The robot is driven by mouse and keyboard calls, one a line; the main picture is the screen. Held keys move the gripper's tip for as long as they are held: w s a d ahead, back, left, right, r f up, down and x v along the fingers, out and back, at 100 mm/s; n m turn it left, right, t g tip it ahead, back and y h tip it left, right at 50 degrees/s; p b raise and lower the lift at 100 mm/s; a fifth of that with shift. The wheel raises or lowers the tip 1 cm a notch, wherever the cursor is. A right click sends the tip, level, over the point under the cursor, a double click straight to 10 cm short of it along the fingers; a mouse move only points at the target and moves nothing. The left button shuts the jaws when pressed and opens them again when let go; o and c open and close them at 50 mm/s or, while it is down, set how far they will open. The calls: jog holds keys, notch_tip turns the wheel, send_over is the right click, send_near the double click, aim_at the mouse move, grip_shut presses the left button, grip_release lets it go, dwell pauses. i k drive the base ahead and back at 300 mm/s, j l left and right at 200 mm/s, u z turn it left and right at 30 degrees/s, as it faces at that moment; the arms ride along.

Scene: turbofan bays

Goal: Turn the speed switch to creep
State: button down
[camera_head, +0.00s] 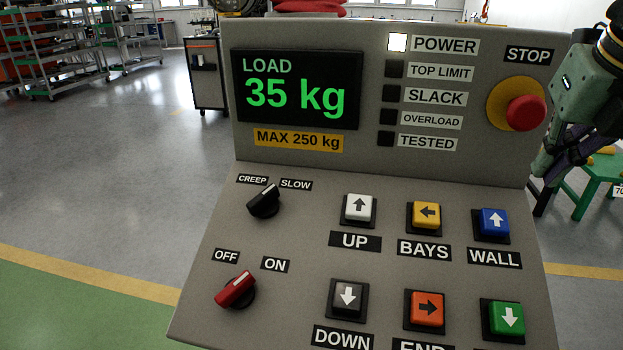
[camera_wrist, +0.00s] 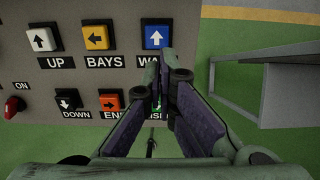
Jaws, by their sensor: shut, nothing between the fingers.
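The speed switch (camera_head: 264,202) is a black rotary knob at the upper left of the sloping panel in the head view, under the CREEP label (camera_head: 252,179) and the SLOW label (camera_head: 296,184). Its pointer leans up and right, toward SLOW. My gripper (camera_wrist: 166,84) is shut and empty in the wrist view, in front of the panel's right side, over the area of the green button. In the head view my arm is at the right edge, well apart from the switch. The switch is not in the wrist view.
A red OFF/ON switch (camera_head: 236,289) sits below the speed switch, turned toward ON. Several push buttons, such as the white UP button (camera_head: 359,208), fill the panel's right. A red stop button (camera_head: 526,113) protrudes at upper right. The display (camera_head: 297,90) reads 35 kg; the POWER lamp (camera_head: 397,42) is lit.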

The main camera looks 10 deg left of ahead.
aim_at(265, 205)
jog(key=k+j+u, duration=0.1)
jog(key=j+u, duration=0.5)
jog(key=u, duration=0.15)
jog(key=j+u, duration=0.4)
